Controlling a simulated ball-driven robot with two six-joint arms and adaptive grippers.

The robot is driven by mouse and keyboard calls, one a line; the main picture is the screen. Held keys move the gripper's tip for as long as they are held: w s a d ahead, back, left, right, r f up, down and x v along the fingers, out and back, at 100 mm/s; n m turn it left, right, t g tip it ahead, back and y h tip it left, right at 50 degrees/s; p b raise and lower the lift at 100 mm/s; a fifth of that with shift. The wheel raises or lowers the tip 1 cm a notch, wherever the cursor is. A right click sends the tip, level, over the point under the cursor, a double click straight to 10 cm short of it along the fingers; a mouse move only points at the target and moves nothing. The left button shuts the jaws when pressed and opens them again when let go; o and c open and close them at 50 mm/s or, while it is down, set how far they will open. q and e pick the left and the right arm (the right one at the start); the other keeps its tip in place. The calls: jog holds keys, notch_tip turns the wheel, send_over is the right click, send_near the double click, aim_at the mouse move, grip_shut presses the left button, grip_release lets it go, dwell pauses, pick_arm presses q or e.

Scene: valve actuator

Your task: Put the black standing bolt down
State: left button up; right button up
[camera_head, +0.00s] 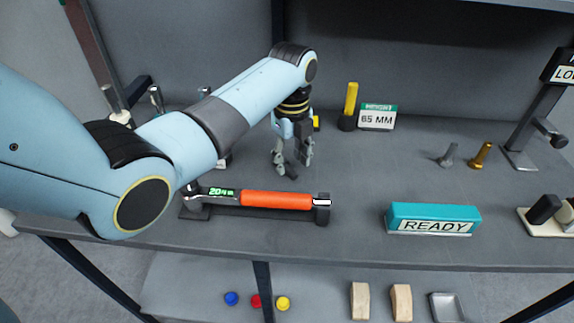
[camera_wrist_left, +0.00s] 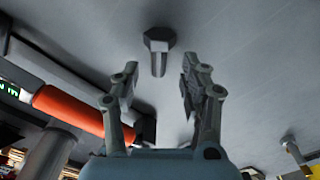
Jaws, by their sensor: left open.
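A dark grey-black bolt with a hex head (camera_wrist_left: 159,42) shows in the left wrist view, beyond and between my left fingertips. Its shank is visible and I see no finger touching it. My left gripper (camera_head: 293,160) is low over the grey shelf, with its fingers apart and empty. In the left wrist view the open fingers (camera_wrist_left: 158,88) stand on either side of a gap. In the head view the bolt is hard to tell from the dark finger parts. My right gripper is in neither view.
A torque wrench with an orange grip (camera_head: 276,200) lies in front of the gripper. Behind stand a yellow post (camera_head: 351,100) and a 65 MM sign (camera_head: 377,117). A grey bolt (camera_head: 448,155), a gold bolt (camera_head: 481,154) and a READY block (camera_head: 433,217) are right. The shelf between is clear.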

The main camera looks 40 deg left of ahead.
aim_at(288, 170)
pick_arm(q)
jog(key=shift+f, duration=1.3)
jog(key=shift+s, duration=0.1)
grip_shut()
